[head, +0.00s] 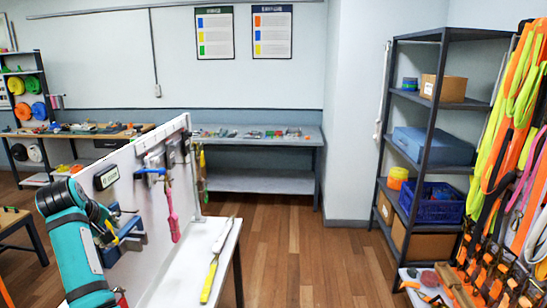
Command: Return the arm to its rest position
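My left arm rises at the lower left of the head view, teal with a black joint. Its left gripper (109,232) is small and dark, close to the face of the white pegboard panel (150,222). Its fingers are partly hidden and blend with a blue item there, so I cannot tell whether they are open or shut. A pink strap (172,215) hangs from a blue hook on the panel, to the right of the gripper and apart from it. My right gripper is not in view.
A white table (214,245) below the panel bears a yellow-green tool (211,275). A dark shelf (430,147) with boxes and a blue basket (433,207) stands at the right. Colourful straps (505,150) hang at the far right. The wooden floor (295,250) between is clear.

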